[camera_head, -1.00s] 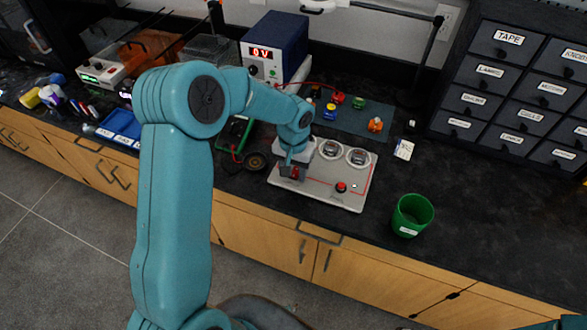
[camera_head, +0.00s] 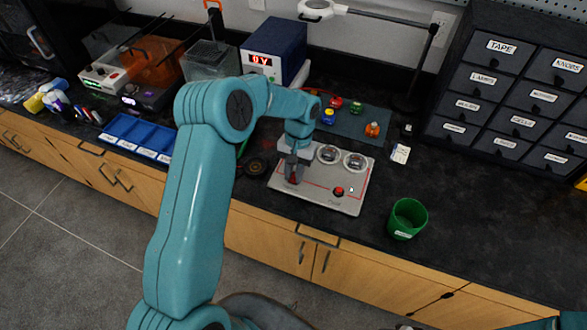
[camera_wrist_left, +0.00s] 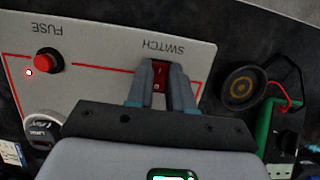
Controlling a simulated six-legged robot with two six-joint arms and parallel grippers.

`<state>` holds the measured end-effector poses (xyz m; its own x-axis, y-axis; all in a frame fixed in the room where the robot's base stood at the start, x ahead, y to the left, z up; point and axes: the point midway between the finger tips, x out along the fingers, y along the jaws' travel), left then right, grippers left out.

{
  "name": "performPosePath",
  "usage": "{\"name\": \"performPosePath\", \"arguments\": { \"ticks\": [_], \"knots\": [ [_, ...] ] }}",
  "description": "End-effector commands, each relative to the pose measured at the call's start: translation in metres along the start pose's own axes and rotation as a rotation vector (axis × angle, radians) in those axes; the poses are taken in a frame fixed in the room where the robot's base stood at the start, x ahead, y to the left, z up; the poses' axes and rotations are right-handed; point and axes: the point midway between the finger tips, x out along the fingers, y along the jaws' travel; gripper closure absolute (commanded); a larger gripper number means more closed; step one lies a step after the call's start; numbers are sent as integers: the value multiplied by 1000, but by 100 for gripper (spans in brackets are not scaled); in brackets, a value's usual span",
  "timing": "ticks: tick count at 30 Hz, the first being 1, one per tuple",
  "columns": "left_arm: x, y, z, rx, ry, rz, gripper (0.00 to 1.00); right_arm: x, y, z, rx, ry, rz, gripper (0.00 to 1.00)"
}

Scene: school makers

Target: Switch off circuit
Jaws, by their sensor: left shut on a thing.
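The circuit board (camera_head: 318,196) is a pale panel lying on the dark counter, with red lines, two round meters and a red button (camera_head: 338,191). In the left wrist view the board (camera_wrist_left: 110,55) carries the words SWITCH and FUSE, upside down. My left gripper (camera_head: 293,178) is over the board's left part. In the left wrist view its two fingers (camera_wrist_left: 160,88) are on either side of the red rocker switch (camera_wrist_left: 159,76), shut on it. The fingers partly hide the switch. The red fuse button (camera_wrist_left: 49,61) is beside a small lit dot. My right gripper is out of view.
A green cup (camera_head: 407,218) stands right of the board. A power supply (camera_head: 274,50) reading 0 V is behind it. A black round buzzer (camera_wrist_left: 243,87) is close beside the board. Drawers (camera_head: 500,90) stand at the right. The counter's front right is clear.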

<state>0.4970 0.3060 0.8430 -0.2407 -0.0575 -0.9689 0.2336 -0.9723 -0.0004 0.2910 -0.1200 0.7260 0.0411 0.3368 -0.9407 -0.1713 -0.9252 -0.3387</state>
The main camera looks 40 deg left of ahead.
Motion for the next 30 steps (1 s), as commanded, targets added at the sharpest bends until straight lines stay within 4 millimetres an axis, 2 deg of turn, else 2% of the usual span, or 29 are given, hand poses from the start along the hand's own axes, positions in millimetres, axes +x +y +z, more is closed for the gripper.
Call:
{"name": "performPosePath", "arguments": {
  "ticks": [9, 10, 12, 23, 26, 30],
  "knots": [
    [-3, -1, 0, 0, -11, -1, 100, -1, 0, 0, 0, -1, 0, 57],
    [-3, -1, 0, 0, -11, -1, 76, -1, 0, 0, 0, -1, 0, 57],
    [-3, -1, 0, 0, -11, -1, 53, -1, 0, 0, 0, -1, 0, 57],
    [-5, 0, 0, 0, -9, 0, 53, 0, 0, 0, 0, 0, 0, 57],
    [-18, 0, -1, -1, -6, 0, 53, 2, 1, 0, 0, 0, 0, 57],
    [-51, 0, -2, -1, -3, 0, 53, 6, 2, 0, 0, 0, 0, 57]
  ]
}}
